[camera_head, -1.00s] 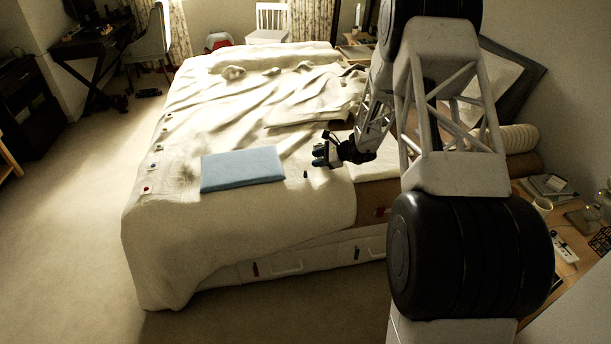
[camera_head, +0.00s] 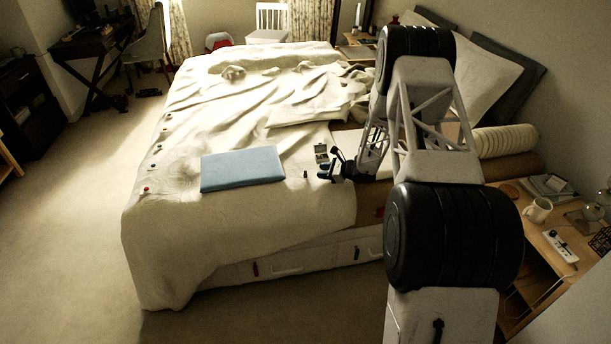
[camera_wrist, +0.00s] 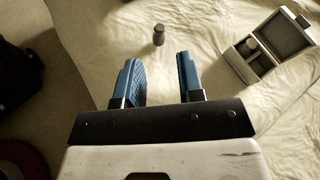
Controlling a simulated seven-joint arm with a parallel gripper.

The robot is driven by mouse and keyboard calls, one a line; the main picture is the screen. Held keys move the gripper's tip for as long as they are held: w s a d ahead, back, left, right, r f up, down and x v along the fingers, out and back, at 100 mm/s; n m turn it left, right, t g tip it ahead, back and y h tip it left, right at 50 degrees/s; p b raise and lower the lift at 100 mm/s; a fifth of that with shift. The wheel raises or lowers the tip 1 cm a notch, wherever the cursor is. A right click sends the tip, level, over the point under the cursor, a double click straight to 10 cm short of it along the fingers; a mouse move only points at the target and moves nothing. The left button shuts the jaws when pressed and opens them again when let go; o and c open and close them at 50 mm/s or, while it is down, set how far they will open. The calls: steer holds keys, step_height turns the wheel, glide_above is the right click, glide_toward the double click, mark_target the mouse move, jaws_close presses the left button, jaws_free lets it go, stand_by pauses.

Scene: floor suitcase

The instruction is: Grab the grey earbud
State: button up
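A small grey cylinder, which looks like the grey earbud (camera_wrist: 158,35), stands on the cream bedcover (camera_wrist: 195,20) in the wrist view. It is a small dark shape (camera_head: 305,174) right of the blue pad in the head view. My gripper (camera_wrist: 161,75) is open, with two blue fingers well apart and nothing between them. The earbud is beyond the fingertips, roughly in line with the gap and not touched. In the head view my gripper (camera_head: 330,168) is right of the earbud, over the bed.
An open small case (camera_wrist: 262,55) with a raised lid lies right of the earbud; it also shows in the head view (camera_head: 321,153). A flat blue pad (camera_head: 243,170) lies left of the earbud. The cover around the earbud is clear.

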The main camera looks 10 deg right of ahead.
mark_target(307, 178)
steer(key=shift+x, duration=1.2)
steer(key=shift+x, duration=2.6)
steer(key=shift+s+a+r, duration=0.1)
steer(key=shift+a, duration=0.05)
jaws_close()
